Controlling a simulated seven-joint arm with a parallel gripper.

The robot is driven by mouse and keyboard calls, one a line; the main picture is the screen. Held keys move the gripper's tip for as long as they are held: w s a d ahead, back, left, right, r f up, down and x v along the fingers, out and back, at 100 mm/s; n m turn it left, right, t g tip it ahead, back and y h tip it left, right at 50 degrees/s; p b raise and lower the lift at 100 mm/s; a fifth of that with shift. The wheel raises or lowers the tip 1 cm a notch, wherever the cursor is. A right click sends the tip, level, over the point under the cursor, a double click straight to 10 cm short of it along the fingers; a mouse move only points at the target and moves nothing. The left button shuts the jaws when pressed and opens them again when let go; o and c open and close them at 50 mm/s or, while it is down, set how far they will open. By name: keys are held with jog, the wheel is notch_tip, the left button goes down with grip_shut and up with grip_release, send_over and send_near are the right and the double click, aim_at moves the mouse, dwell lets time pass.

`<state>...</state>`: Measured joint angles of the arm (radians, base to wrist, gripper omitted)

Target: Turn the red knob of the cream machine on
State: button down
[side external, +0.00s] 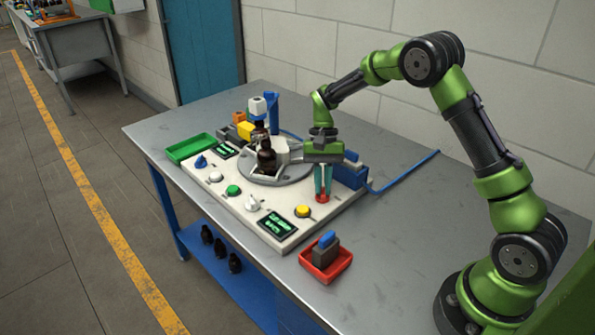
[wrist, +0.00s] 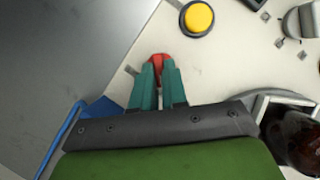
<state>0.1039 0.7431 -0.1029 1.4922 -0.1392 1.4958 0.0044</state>
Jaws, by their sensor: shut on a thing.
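The cream machine (side external: 228,205) lies flat on the metal table. Its red knob (wrist: 159,60) shows between and beyond my fingertips in the wrist view, and a red part of it (side external: 322,198) shows low at my fingers in the side view. My gripper (side external: 323,182) points down at the machine's right side, its teal fingers shut on the red knob. The fingers (wrist: 158,76) hide much of the knob, so its exact angle is hard to tell.
A yellow button (side external: 303,211) and a white knob (side external: 252,202) are near the red knob. An amber bottle (side external: 266,157) stands on the round plate. A red tray (side external: 325,265) holds a blue-and-grey thing at the front. A green tray (side external: 190,147) is at left. Bare table lies right.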

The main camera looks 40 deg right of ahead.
jog(key=c, duration=1.2)
grip_release()
jog(key=shift+o, duration=0.2)
jog(key=v, duration=1.7)
jog(key=shift+s, duration=0.15)
jog(key=s+a+r+n+t, duration=0.1)
jog(key=s+a+t, duration=0.2)
jog(key=s, duration=0.5)
jog(key=s+a+r+n+t, duration=0.2)
jog(key=s+a+t, duration=0.2)
jog(key=s, duration=0.4)
jog(key=s+a+r+n+t+h, duration=0.1)
jog(key=s+a+t, duration=0.2)
jog(key=s, duration=0.5)
jog(key=shift+a+r+n+t, duration=0.3)
jog(key=shift+a+n, duration=0.1)
jog(key=shift+a, duration=0.15)
